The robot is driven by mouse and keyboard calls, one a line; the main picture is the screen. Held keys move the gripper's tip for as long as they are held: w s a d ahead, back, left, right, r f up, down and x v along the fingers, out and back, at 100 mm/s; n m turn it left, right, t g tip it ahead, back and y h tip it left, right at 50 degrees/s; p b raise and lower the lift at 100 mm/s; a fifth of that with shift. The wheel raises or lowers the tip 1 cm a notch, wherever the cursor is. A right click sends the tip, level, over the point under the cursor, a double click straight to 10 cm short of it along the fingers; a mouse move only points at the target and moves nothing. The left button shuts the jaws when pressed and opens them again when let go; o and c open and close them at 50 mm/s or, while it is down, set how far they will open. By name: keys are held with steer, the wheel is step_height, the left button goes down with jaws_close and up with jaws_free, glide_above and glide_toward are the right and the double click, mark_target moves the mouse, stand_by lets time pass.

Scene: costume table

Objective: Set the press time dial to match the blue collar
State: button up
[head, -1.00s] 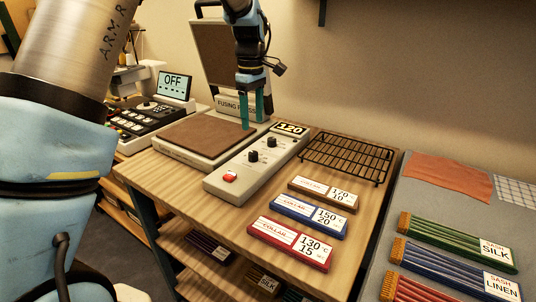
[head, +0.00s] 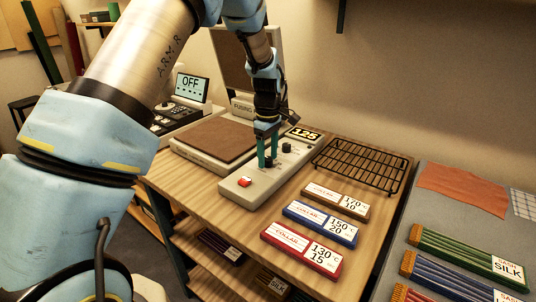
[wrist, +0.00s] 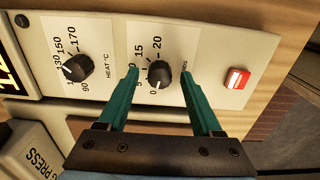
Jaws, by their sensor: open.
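The press control panel (head: 237,187) lies on the wooden table. In the wrist view, the black time dial (wrist: 159,73) sits between the spread green fingers of my gripper (wrist: 160,90). Its mark looks near the low end of the 0 to 20 scale. The heat dial (wrist: 78,68) is to its left, its mark between about 110 and 130. In the head view, my gripper (head: 268,158) is open and low over the time dial. I cannot tell whether the fingers touch it. The blue collar bundle (head: 310,220) has a label reading 150°C, 20.
The panel display (head: 303,134) reads 125. A red button (wrist: 238,78) is right of the time dial in the wrist view. Brown (head: 325,201) and red (head: 285,240) collar bundles flank the blue one. A black wire rack (head: 360,163) stands behind them; the press bed (head: 215,140) is left.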

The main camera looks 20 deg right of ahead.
steer(key=shift+c, duration=0.4)
jaws_close()
